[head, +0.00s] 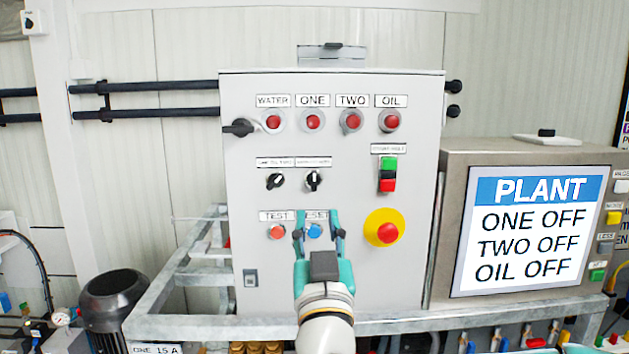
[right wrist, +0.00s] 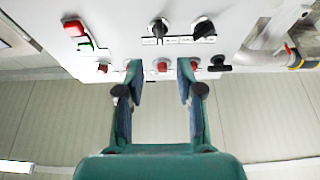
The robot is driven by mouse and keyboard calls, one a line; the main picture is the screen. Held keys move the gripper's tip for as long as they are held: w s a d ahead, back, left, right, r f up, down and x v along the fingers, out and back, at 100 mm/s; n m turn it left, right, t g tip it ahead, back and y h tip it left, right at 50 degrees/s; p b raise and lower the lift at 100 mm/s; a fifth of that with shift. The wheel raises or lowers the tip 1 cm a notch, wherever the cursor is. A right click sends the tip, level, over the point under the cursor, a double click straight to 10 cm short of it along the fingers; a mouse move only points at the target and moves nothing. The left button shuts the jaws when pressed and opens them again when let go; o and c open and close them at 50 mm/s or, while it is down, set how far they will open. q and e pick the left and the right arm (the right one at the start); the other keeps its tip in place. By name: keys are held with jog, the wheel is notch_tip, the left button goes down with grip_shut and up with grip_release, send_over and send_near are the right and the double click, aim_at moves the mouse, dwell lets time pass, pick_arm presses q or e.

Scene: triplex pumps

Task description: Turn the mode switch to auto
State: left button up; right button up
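The grey control panel (head: 345,275) faces me in the head view. Two black rotary switches sit in its middle row, a left one (head: 275,181) and a right one (head: 313,180). Their small labels are too blurred for me to tell which is the mode switch. Both knobs also show at the top of the right wrist view, one near the centre (right wrist: 158,27) and one to its right (right wrist: 203,27). My right gripper (head: 318,222) is open and empty, below the right switch and in front of the blue reset button (head: 315,231). My left gripper is not in view.
A red test button (head: 277,232) is left of my right gripper. A yellow-ringed red button (head: 385,228) is to its right. A black side handle (head: 239,127) and several red lamps sit higher. The screen (head: 533,232) reads ONE OFF, TWO OFF, OIL OFF.

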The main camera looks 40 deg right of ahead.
aim_at(314, 182)
jog(key=p+x, duration=0.2)
jog(key=x, duration=0.7)
jog(key=shift+w+d, duration=0.1)
grip_shut()
